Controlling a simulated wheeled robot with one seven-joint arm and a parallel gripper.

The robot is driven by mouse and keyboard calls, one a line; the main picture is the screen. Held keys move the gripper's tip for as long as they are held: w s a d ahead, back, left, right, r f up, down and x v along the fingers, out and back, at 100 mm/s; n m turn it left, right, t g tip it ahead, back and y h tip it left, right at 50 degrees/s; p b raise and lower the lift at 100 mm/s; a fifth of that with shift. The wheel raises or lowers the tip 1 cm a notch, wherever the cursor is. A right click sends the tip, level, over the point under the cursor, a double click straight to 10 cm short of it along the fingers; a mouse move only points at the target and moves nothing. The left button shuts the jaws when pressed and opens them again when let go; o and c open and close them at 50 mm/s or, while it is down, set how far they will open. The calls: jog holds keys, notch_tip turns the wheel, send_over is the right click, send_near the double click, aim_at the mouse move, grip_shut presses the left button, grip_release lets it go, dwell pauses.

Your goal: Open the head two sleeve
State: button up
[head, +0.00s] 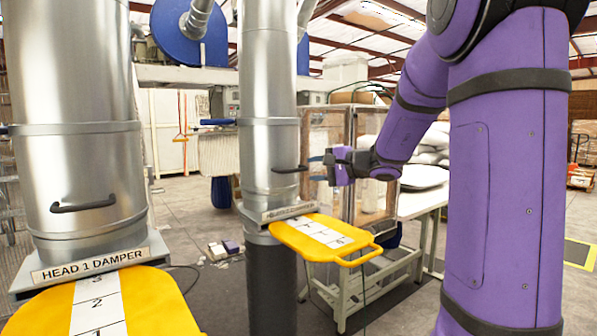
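The second filling head is a shiny metal duct (267,100) in the middle of the head view. Its lower sleeve (262,183) carries a black handle (290,169) on its right side. A label plate (288,212) sits under the sleeve, its text too small to read surely. A yellow slide plate with a numbered white strip (318,238) sticks out to the right below it. My gripper (329,163) is right of the handle in the picture, pointing left. I see no contact with the handle. Its fingers are too small to tell open from shut.
The nearer duct (72,90), labelled HEAD 1 DAMPER (90,264), has its own handle and yellow plate (150,305) at left. A dark tube (271,285) stands below head two. A white table (424,201) and a glazed cabinet (322,130) stand behind my gripper.

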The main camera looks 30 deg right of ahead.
aim_at(300, 169)
jog(key=shift+x, duration=3)
grip_shut()
